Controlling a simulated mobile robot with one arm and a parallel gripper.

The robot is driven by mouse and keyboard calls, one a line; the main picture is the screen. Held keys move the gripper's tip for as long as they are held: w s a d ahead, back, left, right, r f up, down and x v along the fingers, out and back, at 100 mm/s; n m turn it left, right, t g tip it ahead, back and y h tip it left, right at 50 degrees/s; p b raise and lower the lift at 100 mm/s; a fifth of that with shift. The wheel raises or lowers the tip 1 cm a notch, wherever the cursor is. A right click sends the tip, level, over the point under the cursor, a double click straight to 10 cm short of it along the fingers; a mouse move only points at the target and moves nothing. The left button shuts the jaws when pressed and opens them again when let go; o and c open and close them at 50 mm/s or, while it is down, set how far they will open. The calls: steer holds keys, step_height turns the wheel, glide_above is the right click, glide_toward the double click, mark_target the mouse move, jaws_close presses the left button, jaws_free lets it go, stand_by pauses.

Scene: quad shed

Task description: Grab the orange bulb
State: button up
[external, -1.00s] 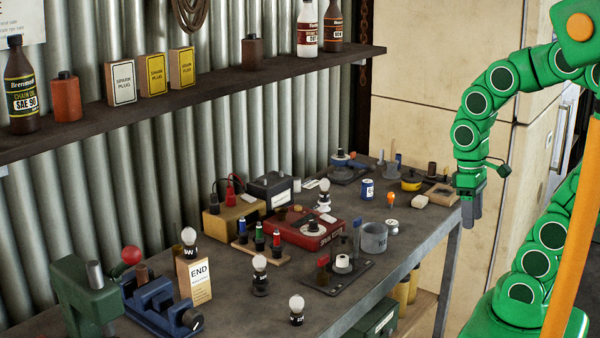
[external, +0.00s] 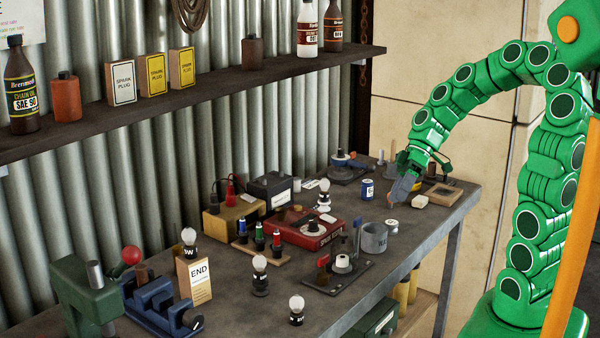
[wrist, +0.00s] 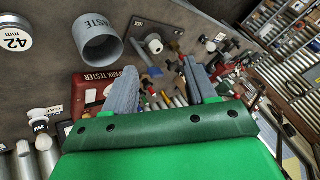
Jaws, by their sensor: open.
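My gripper (external: 398,192) is low over the right part of the workbench (external: 432,228), its fingers pointing down and left. In the wrist view my gripper (wrist: 163,78) has its two grey fingers spread apart. The orange bulb, which stood upright near the blue can a second ago, is now mostly or wholly hidden by the fingers in the external view. I cannot make it out clearly in the wrist view, so I cannot tell whether it lies between the fingers.
A red tester (external: 305,232) is further left. Bare bench lies at the front right.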

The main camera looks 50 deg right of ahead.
steer(key=w+d+f+t+y, duration=0.25)
steer(key=w+d+t, duration=0.4)
steer(key=d, duration=0.85)
steer(key=d+f+t+h, duration=0.1)
steer(key=d+f, duration=0.1)
steer(key=d, duration=0.3)
steer(key=w+d+f+t, duration=0.1)
steer(key=d+f, duration=0.1)
steer(key=d, duration=0.3)
steer(key=w+d+f+t+h, duration=0.1)
steer(key=d+f, duration=0.2)
steer(key=d, duration=0.2)
steer(key=shift+f+h, duration=0.1)
steer(key=shift+h, duration=0.25)
steer(key=shift+s+f+x, duration=0.1)
steer(key=shift+x, duration=1.85)
steer(key=shift+s+f+x, duration=0.15)
steer(key=shift+x, duration=1.75)
steer(key=shift+a, duration=0.2)
steer(key=c, duration=0.9)
